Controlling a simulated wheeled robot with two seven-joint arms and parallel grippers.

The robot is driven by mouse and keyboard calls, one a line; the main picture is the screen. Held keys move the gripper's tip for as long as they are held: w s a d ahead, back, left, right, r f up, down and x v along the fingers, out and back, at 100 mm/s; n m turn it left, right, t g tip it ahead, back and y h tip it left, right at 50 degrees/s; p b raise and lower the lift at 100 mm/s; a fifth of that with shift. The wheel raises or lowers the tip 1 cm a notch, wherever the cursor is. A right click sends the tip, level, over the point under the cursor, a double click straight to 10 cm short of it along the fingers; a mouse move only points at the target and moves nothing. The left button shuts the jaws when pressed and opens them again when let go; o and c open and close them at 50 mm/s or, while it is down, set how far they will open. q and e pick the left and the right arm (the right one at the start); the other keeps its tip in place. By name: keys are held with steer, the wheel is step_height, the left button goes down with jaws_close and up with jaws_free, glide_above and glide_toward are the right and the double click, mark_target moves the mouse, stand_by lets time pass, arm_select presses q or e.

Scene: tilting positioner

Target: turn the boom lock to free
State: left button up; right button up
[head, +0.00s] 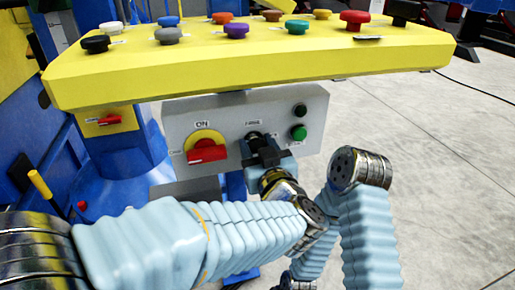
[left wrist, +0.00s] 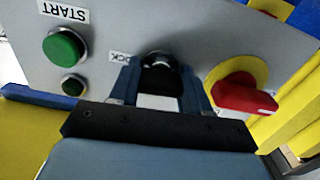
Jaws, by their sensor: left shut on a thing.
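The boom lock is a small black knob (head: 254,136) on the front of a grey control box (head: 316,112), with a small label above it that I cannot read clearly. My left gripper (head: 261,147) reaches the box from below and is shut on this knob. In the left wrist view the knob (left wrist: 160,62) sits between the two fingers of the gripper (left wrist: 160,88), which partly hide it. A label beside it there is partly covered and shows "OCK". The direction the knob points is hard to tell. My right gripper is not in view.
A red rotary switch on a yellow disc (head: 206,150) is left of the knob. A green button (head: 299,132) and a dark button (head: 301,110) are to its right. A yellow panel (head: 250,66) with several coloured buttons overhangs the box. Open floor (head: 440,150) lies right.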

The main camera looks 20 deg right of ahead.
arm_select(q)
steer(key=n+b, duration=0.2)
steer(key=n, duration=0.1)
steer(key=n+b, duration=0.2)
steer(key=shift+f, duration=0.25)
steer(key=shift+n+b, duration=0.35)
steer(key=shift+n, duration=0.15)
steer(key=n+b, duration=0.6)
steer(key=n, duration=0.1)
steer(key=shift+r+n+b, duration=0.1)
steer(key=shift+n+b, duration=1.65)
steer(key=shift+n, duration=0.35)
steer(key=o, duration=1.1)
steer(key=shift+r, duration=0.1)
steer(key=shift+c, duration=0.2)
